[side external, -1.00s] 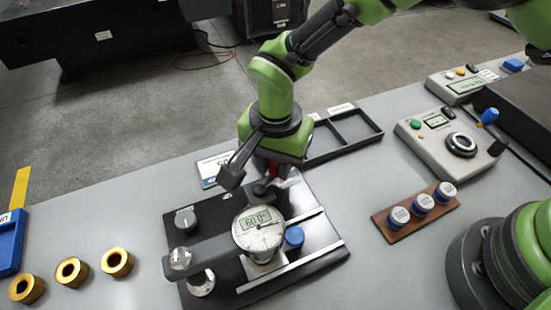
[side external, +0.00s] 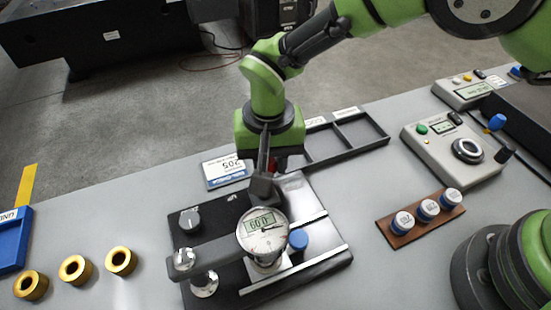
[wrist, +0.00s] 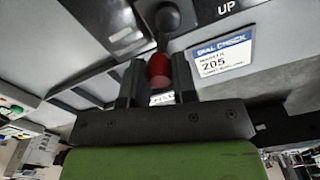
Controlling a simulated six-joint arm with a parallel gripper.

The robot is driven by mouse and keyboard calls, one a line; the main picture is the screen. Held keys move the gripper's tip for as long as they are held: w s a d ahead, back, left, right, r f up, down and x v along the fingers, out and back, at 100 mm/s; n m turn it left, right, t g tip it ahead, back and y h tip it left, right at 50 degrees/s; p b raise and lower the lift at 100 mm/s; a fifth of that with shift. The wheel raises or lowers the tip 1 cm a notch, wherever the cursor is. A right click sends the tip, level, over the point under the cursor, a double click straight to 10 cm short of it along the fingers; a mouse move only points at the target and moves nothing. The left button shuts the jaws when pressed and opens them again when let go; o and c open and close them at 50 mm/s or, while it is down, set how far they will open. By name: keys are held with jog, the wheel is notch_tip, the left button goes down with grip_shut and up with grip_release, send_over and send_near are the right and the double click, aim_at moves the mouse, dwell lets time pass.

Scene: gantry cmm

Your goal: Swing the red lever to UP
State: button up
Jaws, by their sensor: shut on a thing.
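The lever's red grip (wrist: 158,71) stands between the two dark fingers of my gripper (wrist: 156,80) in the wrist view, and the fingers are shut on it. A black rounded part (wrist: 168,18) of the lever shows just beyond the grip. The white word UP (wrist: 228,6) is on the dark surface to its right. In the side view my gripper (side external: 265,175) is at the back edge of the black gauge base (side external: 318,268). Only a bit of red (side external: 273,163) shows there; the rest of the lever is hidden behind my gripper.
A round dial gauge (side external: 263,232) stands close in front of my gripper. A dial check card (side external: 228,170) lies behind the base, left of an empty black tray (side external: 345,150). Gold rings (side external: 75,268) lie at left; a rack of blue-sided cylinders (side external: 405,237) is at right.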

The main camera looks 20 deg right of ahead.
jog(key=n, duration=0.1)
jog(key=a+n, duration=0.1)
jog(key=n, duration=0.2)
jog(key=shift+w+a+n, duration=0.25)
jog(key=shift+a+n, duration=0.05)
jog(key=n, duration=0.1)
jog(key=a+n, duration=0.1)
jog(key=n, duration=0.1)
jog(key=a+n, duration=0.1)
jog(key=n, duration=0.3)
jog(key=a+n, duration=0.1)
jog(key=n, duration=0.1)
jog(key=s+n, duration=0.1)
jog(key=shift+a+n, duration=0.25)
jog(key=shift+n, duration=0.15)
jog(key=shift+s+a+n, duration=0.15)
jog(key=shift+s+n, duration=0.05)
jog(key=shift+n, duration=0.6)
jog(key=shift+s+a+n, duration=0.15)
jog(key=shift+s+n, duration=0.05)
jog(key=shift+n, duration=0.6)
jog(key=shift+s+a+n, duration=0.15)
jog(key=shift+s+n, duration=0.05)
jog(key=shift+n, duration=0.6)
jog(key=o, duration=0.9)
